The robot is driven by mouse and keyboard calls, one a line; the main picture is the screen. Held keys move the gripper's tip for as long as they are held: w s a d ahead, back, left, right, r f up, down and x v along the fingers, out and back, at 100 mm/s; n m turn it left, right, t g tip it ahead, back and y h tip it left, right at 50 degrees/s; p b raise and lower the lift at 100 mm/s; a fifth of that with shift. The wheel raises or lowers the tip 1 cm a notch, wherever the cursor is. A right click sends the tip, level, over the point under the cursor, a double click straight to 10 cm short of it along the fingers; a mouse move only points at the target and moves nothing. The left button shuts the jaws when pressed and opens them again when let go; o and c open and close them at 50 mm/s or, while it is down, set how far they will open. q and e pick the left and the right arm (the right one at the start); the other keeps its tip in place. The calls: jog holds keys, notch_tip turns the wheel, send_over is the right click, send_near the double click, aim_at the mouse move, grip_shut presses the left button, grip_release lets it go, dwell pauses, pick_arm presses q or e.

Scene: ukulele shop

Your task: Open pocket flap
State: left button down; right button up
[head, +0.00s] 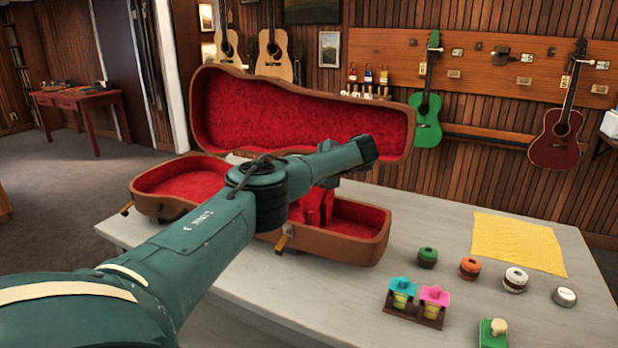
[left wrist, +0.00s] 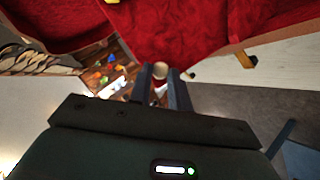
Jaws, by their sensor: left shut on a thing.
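The brown guitar case (head: 335,249) lies open on the table, its lid (head: 300,115) raised and lined in red plush. A red upright piece (head: 318,206), which looks like the pocket flap or pocket wall, stands inside the case. My left gripper (head: 327,181) is over it, partly hidden by my arm. In the left wrist view, my left gripper (left wrist: 160,80) is shut on a small pale round knob (left wrist: 160,70) against red lining. Beside it shows a brown area with small coloured things (left wrist: 105,73); I cannot tell whether it is the pocket's inside. My right gripper is not in view.
On the pale table (head: 440,220) are a yellow cloth (head: 518,243), several round tins (head: 470,267), a small rack with blue and pink-topped bottles (head: 416,303) and a green block (head: 493,333). Guitars hang on the wall behind. The table between case and cloth is clear.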

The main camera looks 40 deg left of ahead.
pick_arm(q)
jog(key=shift+w+d+y+b, duration=0.25)
jog(key=shift+d+y+b, duration=0.15)
jog(key=shift+d+y, duration=0.5)
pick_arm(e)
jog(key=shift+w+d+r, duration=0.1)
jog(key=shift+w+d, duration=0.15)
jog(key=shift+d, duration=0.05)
pick_arm(q)
jog(key=shift+d, duration=0.1)
jog(key=c, duration=1.3)
grip_release()
jog(key=shift+f, duration=0.1)
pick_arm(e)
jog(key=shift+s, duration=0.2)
pick_arm(q)
jog(key=w+b+v, duration=0.1)
jog(key=v, duration=1.2)
jog(key=shift+s+r, duration=0.25)
jog(key=shift+s, duration=0.2)
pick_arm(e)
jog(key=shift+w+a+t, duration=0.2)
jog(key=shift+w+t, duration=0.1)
